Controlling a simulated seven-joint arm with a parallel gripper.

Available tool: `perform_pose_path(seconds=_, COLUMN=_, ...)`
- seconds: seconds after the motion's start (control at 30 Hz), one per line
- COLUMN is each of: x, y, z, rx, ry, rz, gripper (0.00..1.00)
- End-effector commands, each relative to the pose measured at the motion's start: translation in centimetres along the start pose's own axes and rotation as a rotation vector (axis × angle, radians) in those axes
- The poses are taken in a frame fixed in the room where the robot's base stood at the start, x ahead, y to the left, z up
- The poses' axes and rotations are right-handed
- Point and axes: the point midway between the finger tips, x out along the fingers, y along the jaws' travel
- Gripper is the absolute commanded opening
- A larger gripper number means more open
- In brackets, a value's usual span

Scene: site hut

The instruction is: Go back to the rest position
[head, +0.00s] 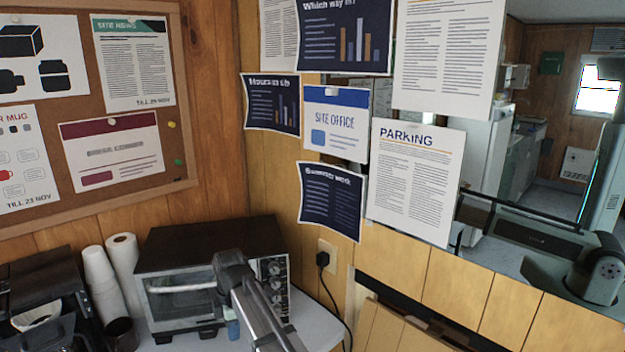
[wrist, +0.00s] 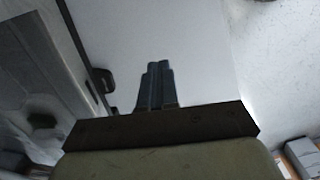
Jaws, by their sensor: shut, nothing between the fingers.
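My gripper (wrist: 158,68) shows in the wrist view, its dark fingers together with nothing between them. A plain pale surface fills the view beyond the fingertips; I cannot tell how far away it is. In the head view, a grey link of my arm (head: 258,305) rises from the bottom edge in front of the toaster oven (head: 180,297). The gripper's fingers cannot be made out in the head view. No object is held.
White stacked cups (head: 100,280), a paper roll (head: 124,262) and a black coffee machine (head: 45,300) stand left of the oven on a pale counter (head: 313,318). A cable hangs from a wall socket (head: 327,247). Papers and a cork board (head: 185,150) cover the walls.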

Motion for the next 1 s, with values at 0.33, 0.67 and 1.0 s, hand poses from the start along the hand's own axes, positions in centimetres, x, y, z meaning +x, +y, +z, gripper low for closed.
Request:
perform_pose_path(seconds=0.33, x=10.1, y=-10.4, z=15.6, rx=0.140, ry=-0.078, rz=-0.196, gripper=0.00)
perform_pose_path(seconds=0.67, x=19.6, y=-16.4, z=20.6, rx=0.468, ry=-0.078, rz=-0.255, gripper=0.00)
perform_pose_path(seconds=1.0, x=28.3, y=-23.6, z=23.0, rx=0.852, ry=-0.119, rz=-0.321, gripper=0.00)
